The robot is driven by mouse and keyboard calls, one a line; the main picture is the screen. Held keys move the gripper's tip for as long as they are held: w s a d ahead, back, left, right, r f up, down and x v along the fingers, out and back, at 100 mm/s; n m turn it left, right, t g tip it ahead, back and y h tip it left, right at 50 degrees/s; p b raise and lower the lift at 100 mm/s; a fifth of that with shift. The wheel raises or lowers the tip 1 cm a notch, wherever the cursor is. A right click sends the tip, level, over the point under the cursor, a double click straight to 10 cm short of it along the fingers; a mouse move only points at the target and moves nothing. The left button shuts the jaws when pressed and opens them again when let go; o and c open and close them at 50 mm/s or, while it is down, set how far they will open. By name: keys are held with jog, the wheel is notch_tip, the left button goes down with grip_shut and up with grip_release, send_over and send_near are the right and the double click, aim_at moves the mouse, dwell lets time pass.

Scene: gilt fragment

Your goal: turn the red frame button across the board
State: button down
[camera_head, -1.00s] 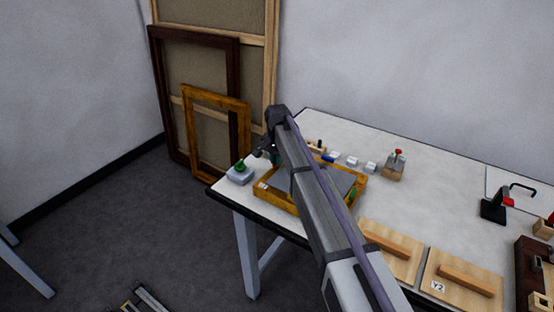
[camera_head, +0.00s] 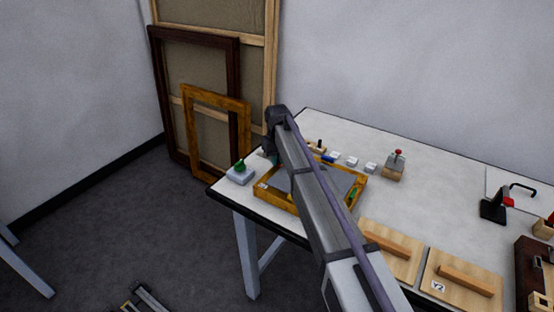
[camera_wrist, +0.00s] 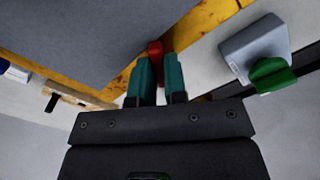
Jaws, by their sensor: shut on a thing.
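The red frame button (camera_wrist: 155,47) shows in the wrist view at the inner edge of the gilt frame, where the yellow rail (camera_wrist: 190,38) meets the grey board (camera_wrist: 75,35). My gripper (camera_wrist: 158,60) has its two teal fingers closed around the button, one on each side. The fingers hide part of it, so I cannot tell how far it reaches over the board. In the head view the gilt frame (camera_head: 276,200) lies flat on the table with the board (camera_head: 341,181) in it. My arm covers the middle of the frame and hides the red button there.
A grey block with a green knob (camera_head: 239,167) stands just left of the frame, close to my gripper in the wrist view (camera_wrist: 270,72). A wooden block with a dark peg (camera_head: 317,147) and small pale blocks lie behind. Two wooden panels (camera_head: 391,262) lie at the front right.

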jog(key=n, duration=0.6)
jog(key=shift+n, duration=0.4)
dwell(0.3)
jog(key=c, duration=1.2)
grip_release()
jog(key=shift+o, duration=0.2)
jog(key=shift+r, duration=0.1)
notch_tip(320, 180, up, 11)
jog(key=p, duration=1.1)
jog(key=shift+f, duration=0.2)
